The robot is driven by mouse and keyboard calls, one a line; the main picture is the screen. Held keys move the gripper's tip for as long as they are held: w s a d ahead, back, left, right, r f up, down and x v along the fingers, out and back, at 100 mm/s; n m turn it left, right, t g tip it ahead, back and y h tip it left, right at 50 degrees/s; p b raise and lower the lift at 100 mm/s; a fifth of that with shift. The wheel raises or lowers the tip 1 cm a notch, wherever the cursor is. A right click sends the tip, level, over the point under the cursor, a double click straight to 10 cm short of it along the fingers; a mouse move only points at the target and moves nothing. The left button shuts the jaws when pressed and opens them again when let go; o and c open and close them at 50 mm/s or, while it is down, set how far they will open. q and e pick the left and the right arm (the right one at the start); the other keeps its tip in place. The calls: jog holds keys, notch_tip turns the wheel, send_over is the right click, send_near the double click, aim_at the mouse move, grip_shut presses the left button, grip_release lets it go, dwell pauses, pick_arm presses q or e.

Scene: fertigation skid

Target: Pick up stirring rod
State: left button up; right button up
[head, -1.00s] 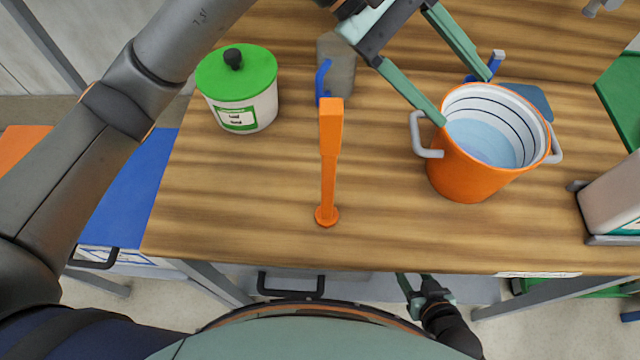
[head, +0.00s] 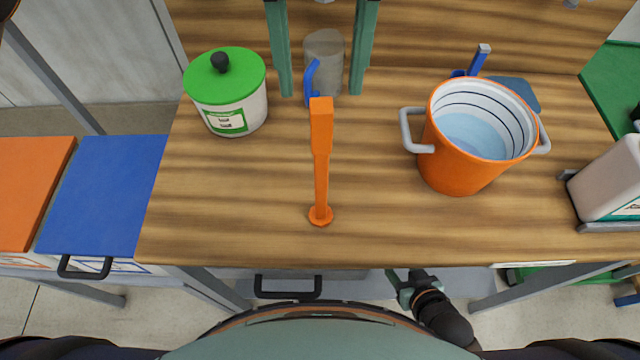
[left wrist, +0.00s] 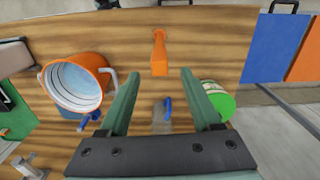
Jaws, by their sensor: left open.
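The orange stirring rod (head: 321,155) appears to stand upright near the middle of the wooden table, with a thicker block-like top and a small round foot. In the left wrist view its top (left wrist: 159,55) shows just beyond the fingertips. My left gripper (head: 319,92) is open and empty, its two green fingers pointing toward the rod from the far side. The fingertips are apart from the rod, to either side of its line. My right gripper (head: 402,285) is low, in front of the table's front edge, far from the rod; its jaw opening is unclear.
A grey jug (head: 325,50) with a blue handle stands behind the rod, between the fingers in the picture. A green-lidded pot (head: 243,112) is left, an orange bucket (head: 455,172) right. A pale canister (head: 605,185) is far right. Table around the rod's foot is clear.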

aim_at(321, 129)
pick_arm(q)
notch_tip(321, 129, down, 8)
jog(key=shift+f+p, duration=0.2)
jog(key=shift+p, duration=0.15)
grip_shut()
dwell(0.5)
dwell(1.0)
